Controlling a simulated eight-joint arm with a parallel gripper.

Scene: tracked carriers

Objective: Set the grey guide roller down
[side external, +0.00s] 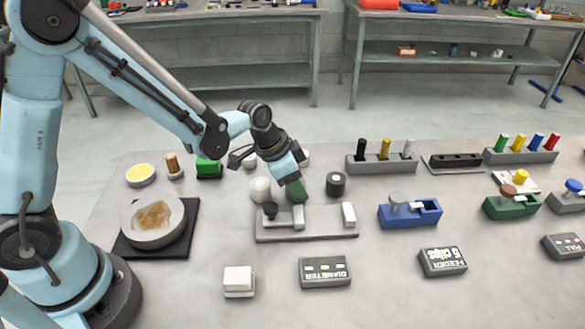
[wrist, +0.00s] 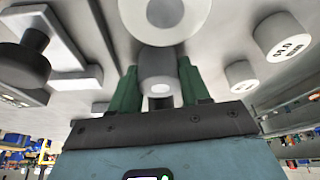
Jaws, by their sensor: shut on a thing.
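My gripper (side external: 298,195) points down at the grey fixture plate (side external: 325,236) in the middle of the table. In the wrist view its two green fingers (wrist: 158,75) are shut on a short grey cylinder, the guide roller (wrist: 157,62). The roller is hidden behind the fingers in the side view. A pale round disc with a grey centre (wrist: 165,14) shows just beyond the roller; I cannot tell whether they touch. The plate carries a dark knob (side external: 270,209), a pale bracket (side external: 298,216) and a white upright block (side external: 349,213).
A white cylinder (side external: 260,189) and a dark ringed cylinder (side external: 336,184) stand close behind the plate. A blue holder (side external: 410,214) is to the right. A round dish on a black pad (side external: 190,243) is to the left. The table in front is partly clear between labelled blocks (side external: 325,271).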

